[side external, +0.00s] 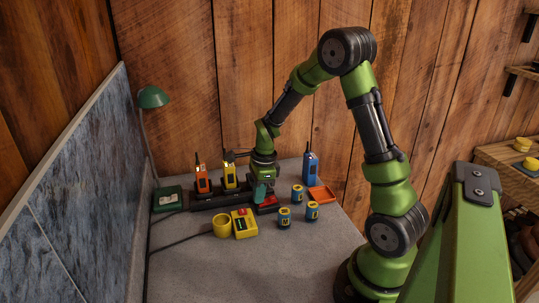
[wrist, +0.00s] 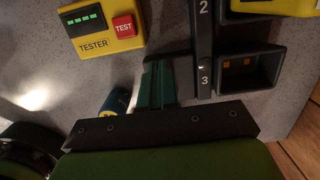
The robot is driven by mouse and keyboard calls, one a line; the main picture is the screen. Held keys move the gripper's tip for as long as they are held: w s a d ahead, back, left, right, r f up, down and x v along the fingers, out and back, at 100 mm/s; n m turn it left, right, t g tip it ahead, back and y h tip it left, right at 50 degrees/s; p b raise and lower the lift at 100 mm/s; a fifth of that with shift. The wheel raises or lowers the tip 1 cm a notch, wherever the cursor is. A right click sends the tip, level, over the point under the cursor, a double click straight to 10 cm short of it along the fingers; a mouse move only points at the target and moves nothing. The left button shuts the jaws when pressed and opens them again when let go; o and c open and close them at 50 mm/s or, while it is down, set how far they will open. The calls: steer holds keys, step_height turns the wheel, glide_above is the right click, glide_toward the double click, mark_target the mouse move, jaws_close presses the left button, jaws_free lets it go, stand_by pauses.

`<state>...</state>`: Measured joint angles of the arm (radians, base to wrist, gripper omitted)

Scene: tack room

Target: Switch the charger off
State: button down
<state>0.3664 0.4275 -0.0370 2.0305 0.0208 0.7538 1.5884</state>
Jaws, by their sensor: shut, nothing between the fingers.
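The charger (side external: 206,205) is a long dark bar on the grey table, with an orange radio (side external: 202,181) and a yellow radio (side external: 230,177) standing in it. In the wrist view, its numbered strip (wrist: 203,45) shows 2 and 3, and slot 3 (wrist: 250,68) is empty with orange contacts inside. A red part (side external: 267,202) shows low at the charger's right end, below my gripper; I cannot tell whether it is the switch. My gripper (side external: 262,197) points down at that end. Its teal fingers (wrist: 157,72) are together and empty, beside the numbered strip.
Several blue batteries, one here (side external: 284,217), stand to the right. An orange tray (side external: 322,194) and blue radio (side external: 310,166) are behind them. A green lamp (side external: 167,199) stands left.

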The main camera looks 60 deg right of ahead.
steer(key=shift+s+d+r, duration=0.35)
steer(key=shift+s+d, duration=0.15)
steer(key=shift+d, duration=0.05)
steer(key=shift+r, duration=0.1)
step_height(320, 180, up, 14)
steer(key=w+a, duration=0.1)
steer(key=shift+a, duration=0.15)
steer(key=shift+w, duration=0.1)
stand_by(0.3)
